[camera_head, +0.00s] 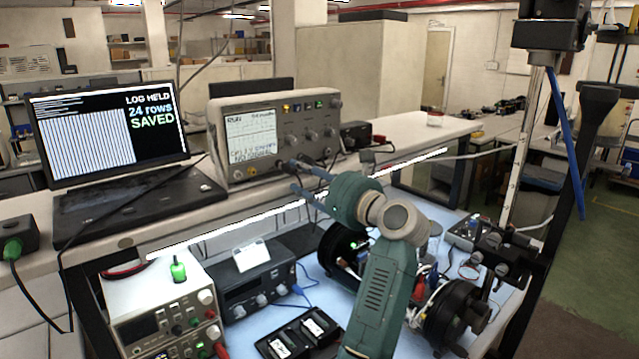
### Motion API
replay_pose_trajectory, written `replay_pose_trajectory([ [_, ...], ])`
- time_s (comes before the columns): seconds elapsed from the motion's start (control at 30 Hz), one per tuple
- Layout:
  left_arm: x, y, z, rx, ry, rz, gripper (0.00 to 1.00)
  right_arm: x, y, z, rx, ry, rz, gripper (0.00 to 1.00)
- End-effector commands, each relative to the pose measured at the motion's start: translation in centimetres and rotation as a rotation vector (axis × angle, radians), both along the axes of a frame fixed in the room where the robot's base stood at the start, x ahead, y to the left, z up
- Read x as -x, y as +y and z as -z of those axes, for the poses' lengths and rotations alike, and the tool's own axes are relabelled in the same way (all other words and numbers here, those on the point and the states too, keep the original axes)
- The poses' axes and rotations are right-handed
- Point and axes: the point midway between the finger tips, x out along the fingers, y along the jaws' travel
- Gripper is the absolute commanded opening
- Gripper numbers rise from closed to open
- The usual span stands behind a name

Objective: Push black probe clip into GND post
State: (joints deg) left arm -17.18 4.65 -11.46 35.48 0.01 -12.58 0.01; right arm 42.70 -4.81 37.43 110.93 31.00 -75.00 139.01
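My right gripper (300,177) reaches left from its green arm. Its two slim fingers are apart, with no held thing visible between them. The fingertips show just in front of the oscilloscope's (275,135) lower right front, by dark connectors (290,165); I cannot tell whether they touch. I cannot pick out the black probe clip or a labelled GND post. A black cylinder assembly (455,310) with coloured wires lies on the blue mat (310,272), partly hidden by my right arm. My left gripper is not in view.
A laptop (105,130) on the shelf reads "LOG HELD 24 rows SAVED". A bench instrument (165,310) with a green item on top stands lower left, beside a dark knobbed unit (260,285). A black tray (300,335) and a dark clamp fixture (495,255) crowd the mat.

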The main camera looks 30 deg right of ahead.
Motion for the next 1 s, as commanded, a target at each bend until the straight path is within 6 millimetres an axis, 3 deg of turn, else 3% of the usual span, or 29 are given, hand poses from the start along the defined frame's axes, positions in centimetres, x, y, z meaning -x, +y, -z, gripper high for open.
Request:
replay_pose_trajectory([
  [0.1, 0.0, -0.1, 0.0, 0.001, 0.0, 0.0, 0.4, 2.6, -0.4, -0.1, 0.002, -0.002, 0.003, 0.4],
  [0.33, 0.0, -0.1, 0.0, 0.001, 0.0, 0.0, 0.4, 5.7, -0.8, -0.1, 0.0, -0.001, 0.001, 0.4],
  [1.0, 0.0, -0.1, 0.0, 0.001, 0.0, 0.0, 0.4, 6.3, -0.8, -0.1, 0.001, -0.002, 0.0, 0.4],
])
